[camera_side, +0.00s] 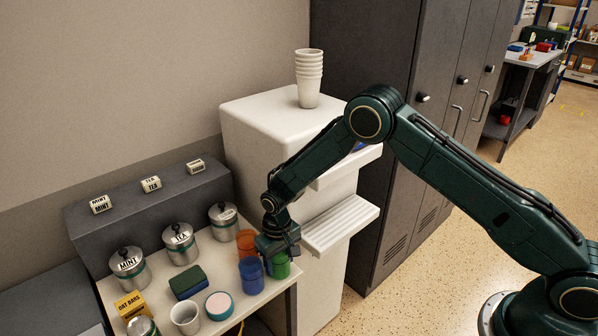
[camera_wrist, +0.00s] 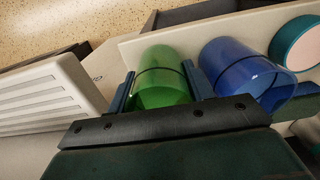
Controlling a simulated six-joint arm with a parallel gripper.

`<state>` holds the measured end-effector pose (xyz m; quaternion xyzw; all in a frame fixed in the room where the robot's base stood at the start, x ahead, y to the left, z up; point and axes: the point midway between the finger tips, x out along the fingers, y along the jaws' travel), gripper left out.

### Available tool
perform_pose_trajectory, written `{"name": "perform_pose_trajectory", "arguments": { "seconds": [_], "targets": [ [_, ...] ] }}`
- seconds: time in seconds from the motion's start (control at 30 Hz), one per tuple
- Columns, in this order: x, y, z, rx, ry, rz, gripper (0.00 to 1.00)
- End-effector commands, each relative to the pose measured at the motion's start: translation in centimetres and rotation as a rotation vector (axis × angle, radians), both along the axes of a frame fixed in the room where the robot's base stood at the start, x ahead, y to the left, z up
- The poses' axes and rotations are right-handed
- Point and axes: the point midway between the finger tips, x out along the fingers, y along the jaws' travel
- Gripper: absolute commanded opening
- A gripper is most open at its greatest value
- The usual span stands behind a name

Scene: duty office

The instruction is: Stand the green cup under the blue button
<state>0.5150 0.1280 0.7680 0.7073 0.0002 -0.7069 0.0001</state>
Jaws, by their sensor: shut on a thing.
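The green cup (camera_side: 279,266) is at the right end of the counter, beside the blue cup. My gripper (camera_side: 279,247) is around it from above, and the wrist view shows the green cup (camera_wrist: 162,78) between the two fingers. I cannot tell whether its base touches the counter. The white dispenser (camera_side: 262,125) stands just right of the counter, with a ribbed drip tray (camera_side: 340,222) jutting from its front; the tray also shows at the left of the wrist view (camera_wrist: 45,95). A sliver of the blue button (camera_side: 360,147) shows under the dispenser's top, mostly hidden by my arm.
The blue cup (camera_side: 251,275) stands close to the green one, with an orange cup (camera_side: 246,243) behind. A white cup (camera_side: 185,317), a sponge (camera_side: 187,283), a round teal-rimmed tub (camera_side: 219,305) and labelled tins (camera_side: 180,243) fill the counter. Stacked paper cups (camera_side: 309,78) top the dispenser.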

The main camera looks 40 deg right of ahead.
Motion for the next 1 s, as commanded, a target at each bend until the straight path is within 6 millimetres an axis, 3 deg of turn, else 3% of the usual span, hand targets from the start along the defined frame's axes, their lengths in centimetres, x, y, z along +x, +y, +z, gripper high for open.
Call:
{"name": "perform_pose_trajectory", "arguments": {
  "seconds": [0.07,0.1,0.13,0.63,1.0],
  "targets": [
    [0.0,0.0,-0.2,0.0,0.001,0.0,0.29],
    [0.0,0.0,-0.2,0.0,0.0,0.0,0.59],
    [0.0,0.0,-0.2,0.0,0.0,0.0,0.6],
    [0.1,0.0,0.7,0.001,-0.002,0.0,0.6],
    [0.1,0.0,5.5,0.001,-0.004,0.0,0.6]
  ]
}}
